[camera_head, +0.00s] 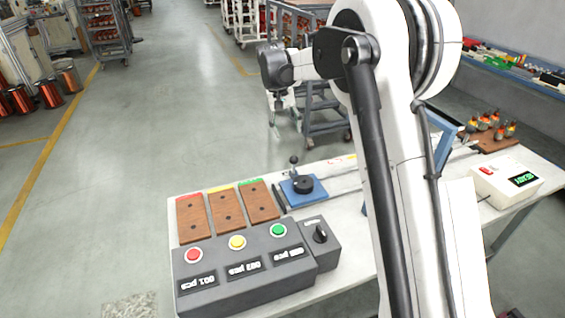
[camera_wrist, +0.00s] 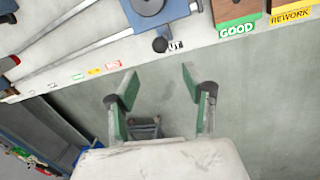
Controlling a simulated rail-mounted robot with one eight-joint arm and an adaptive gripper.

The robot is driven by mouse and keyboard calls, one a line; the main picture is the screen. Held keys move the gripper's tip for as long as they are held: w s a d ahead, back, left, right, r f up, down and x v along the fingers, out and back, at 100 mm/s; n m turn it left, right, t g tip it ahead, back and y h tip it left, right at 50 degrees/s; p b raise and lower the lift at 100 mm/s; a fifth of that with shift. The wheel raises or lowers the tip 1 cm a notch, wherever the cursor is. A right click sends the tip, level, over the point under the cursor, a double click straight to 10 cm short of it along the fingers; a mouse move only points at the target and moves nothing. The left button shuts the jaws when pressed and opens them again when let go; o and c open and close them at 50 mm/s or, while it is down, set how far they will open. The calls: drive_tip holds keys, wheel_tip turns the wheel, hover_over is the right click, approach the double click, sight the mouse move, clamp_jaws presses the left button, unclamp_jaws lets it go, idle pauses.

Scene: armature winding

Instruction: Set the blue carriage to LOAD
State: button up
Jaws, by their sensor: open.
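The blue carriage (camera_head: 300,201) appears to be the square blue plate with a black disc on the bench, right of the wooden trays. A black ball knob (camera_head: 294,160) stands at its far edge. In the wrist view the carriage (camera_wrist: 143,18) is at the top, at the right end of two grey rods, with the knob (camera_wrist: 160,44) beside a partly hidden label ending in "UT". I cannot read LOAD anywhere. My gripper (camera_head: 279,103) is raised beyond the bench's far edge, apart from the carriage. Its spread green-padded fingers (camera_wrist: 158,78) have nothing between them.
A button box (camera_head: 240,272) with red, yellow and green buttons and a dark knob stands in front of the wooden trays (camera_head: 227,208). A white box (camera_head: 506,180) with a green display is at right. Small coloured labels (camera_wrist: 94,72) line the bench edge. My arm hides the bench's middle.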

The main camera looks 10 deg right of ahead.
sight(294, 160)
drive_tip(key=d+f, duration=0.1)
drive_tip(key=f, duration=0.8)
drive_tip(key=d+f, duration=0.1)
drive_tip(key=f, duration=0.3)
drive_tip(key=shift+d+f, duration=0.35)
clamp_jaws()
